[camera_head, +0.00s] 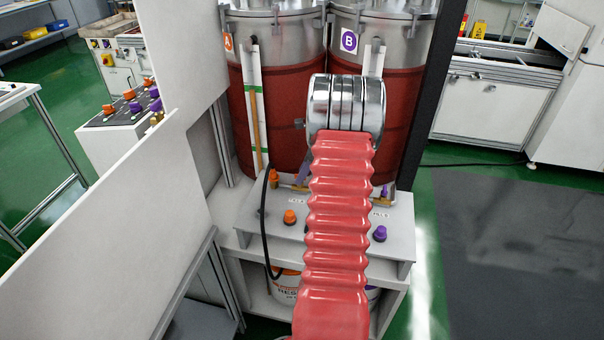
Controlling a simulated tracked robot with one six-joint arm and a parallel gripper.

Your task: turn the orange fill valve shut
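Two tanks with red contents stand behind a light grey bench. Tank A (290,100) has an orange label and tank B (404,90) a purple one. An orange valve handle (274,177) sits at the foot of tank A, by a brass fitting. An orange knob (290,217) is on the bench panel in front of it. I cannot tell which is the fill valve, nor whether either is turned open or shut. My red ribbed arm sleeve, with a metal collar, covers the middle of the bench and part of both tanks. My gripper is not visible.
A purple knob (380,234) and purple valve handle (386,190) are on the right side. A black hose (265,225) hangs off the bench's left side to a white bucket (286,290) below. A white panel (95,245) borders the left. Floor is clear at right.

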